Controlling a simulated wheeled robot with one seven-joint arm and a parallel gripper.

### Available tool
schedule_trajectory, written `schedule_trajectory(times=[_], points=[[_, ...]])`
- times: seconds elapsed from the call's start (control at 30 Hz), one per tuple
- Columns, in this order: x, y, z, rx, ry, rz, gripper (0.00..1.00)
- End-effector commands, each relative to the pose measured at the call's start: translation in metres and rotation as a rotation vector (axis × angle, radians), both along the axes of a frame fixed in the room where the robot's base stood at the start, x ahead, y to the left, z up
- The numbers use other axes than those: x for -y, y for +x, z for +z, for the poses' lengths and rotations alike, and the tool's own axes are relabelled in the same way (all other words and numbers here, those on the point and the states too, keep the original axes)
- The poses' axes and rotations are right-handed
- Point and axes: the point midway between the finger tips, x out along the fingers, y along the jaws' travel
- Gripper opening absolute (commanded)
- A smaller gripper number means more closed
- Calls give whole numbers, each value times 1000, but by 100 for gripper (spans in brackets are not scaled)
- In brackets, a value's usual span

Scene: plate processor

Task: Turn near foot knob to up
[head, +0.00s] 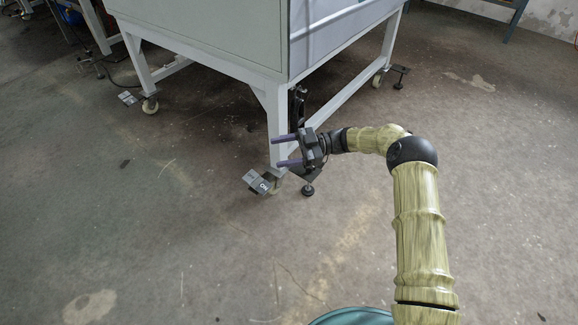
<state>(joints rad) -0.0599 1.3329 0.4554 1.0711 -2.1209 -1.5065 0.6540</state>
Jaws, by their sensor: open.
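The plate processor (215,55) is a large pale grey cabinet on a white frame with wheels and feet. At its near corner, a black levelling foot (308,190) stands on the floor, beside a caster with a grey pedal plate (257,181). My gripper (281,151) is open, with two purple fingers pointing left at the near corner leg (274,115). The near foot knob cannot be made out clearly; my gripper may hide part of that area.
A left caster with a pedal (149,106) and a right caster with a foot (377,80) stand at other corners. Low frame bars run between the legs. The concrete floor (130,230) in front is clear.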

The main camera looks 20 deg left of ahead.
Motion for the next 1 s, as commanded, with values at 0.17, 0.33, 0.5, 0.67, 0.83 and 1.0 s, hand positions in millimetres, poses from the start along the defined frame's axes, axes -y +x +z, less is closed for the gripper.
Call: schedule_trajectory(times=[0.17, 0.33, 0.5, 0.67, 0.83, 1.0], points=[[-10, 21, 31, 21, -12, -171, 64], [-9, 52, 65, 39, -67, -435, 64], [21, 84, 92, 40, -192, -766, 64], [78, 98, 104, 6, -359, -1074, 64], [160, 80, 105, -85, -576, -1376, 64], [241, 26, 102, -244, -806, -1619, 64]])
